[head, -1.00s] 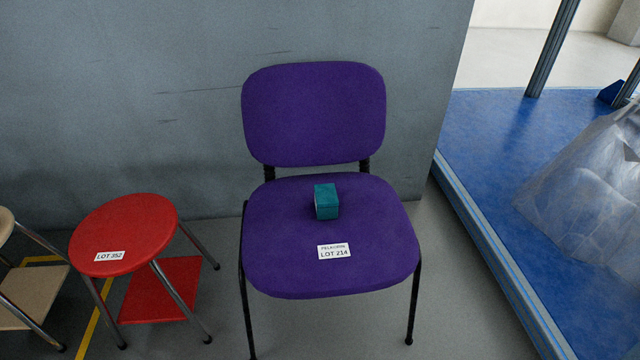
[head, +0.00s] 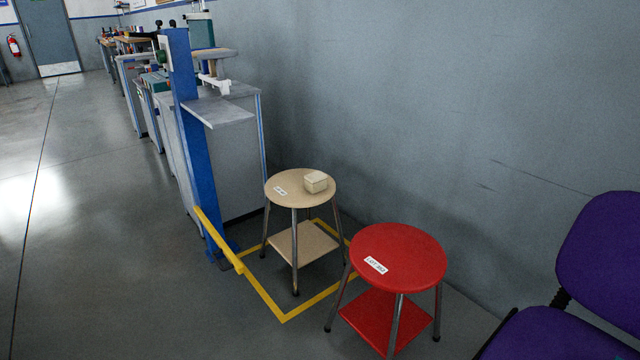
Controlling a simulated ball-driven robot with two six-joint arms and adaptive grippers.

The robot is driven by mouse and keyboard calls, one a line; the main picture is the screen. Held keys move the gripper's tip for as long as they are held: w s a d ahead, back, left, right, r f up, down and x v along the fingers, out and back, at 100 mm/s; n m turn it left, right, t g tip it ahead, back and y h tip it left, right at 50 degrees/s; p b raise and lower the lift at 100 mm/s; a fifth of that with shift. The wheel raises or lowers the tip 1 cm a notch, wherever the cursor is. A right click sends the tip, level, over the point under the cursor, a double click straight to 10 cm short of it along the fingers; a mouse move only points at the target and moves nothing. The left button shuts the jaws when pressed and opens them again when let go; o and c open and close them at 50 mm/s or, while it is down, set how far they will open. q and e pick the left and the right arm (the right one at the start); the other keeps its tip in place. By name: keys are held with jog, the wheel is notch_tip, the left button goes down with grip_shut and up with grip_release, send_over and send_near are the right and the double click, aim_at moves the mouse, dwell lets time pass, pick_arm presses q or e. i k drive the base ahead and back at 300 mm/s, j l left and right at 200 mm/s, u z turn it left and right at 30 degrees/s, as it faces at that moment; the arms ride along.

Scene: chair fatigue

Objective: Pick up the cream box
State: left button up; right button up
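The cream box (head: 316,182) is a small block sitting on the right part of the seat of a beige stool (head: 290,196). The stool has metal legs, a lower shelf and a white label on its seat. The box stands clear of other objects and its top and front sides show. Neither of my grippers is in the head view.
A red stool (head: 400,250) stands right of the beige one, and a purple chair (head: 600,250) is at the right edge. A blue post (head: 193,140) and grey benches stand behind left. Yellow tape (head: 283,316) marks the floor. Open floor (head: 110,240) lies at left.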

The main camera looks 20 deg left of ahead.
aim_at(317, 181)
jog(key=i+j+u, duration=0.25)
jog(key=i+j, duration=0.6)
jog(key=i+j+u, duration=0.2)
jog(key=i+j, duration=0.7)
